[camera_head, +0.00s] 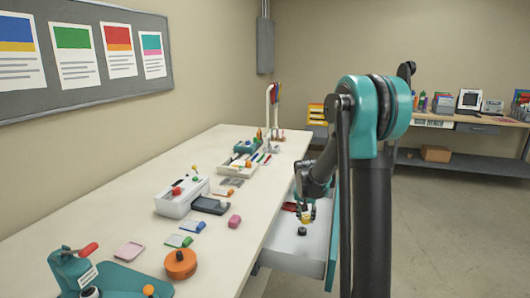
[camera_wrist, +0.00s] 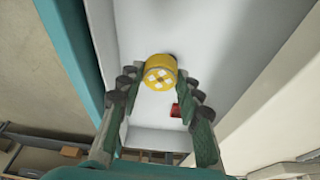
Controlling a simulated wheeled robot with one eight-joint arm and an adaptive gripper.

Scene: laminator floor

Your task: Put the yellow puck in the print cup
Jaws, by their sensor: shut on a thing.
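In the head view my gripper (camera_head: 305,211) holds the yellow puck (camera_head: 306,217) over the open white drawer (camera_head: 290,256) on the right side of the workbench. I cannot tell whether the puck touches the drawer floor. I cannot make out the print cup for certain in either view.
A small black piece (camera_head: 302,231) and a red piece (camera_head: 290,206) are at the drawer; the red piece (camera_wrist: 175,110) also shows in the wrist view. The workbench (camera_head: 225,262) holds a white machine (camera_head: 180,198), an orange roll (camera_head: 180,264) and a teal press (camera_head: 75,270).

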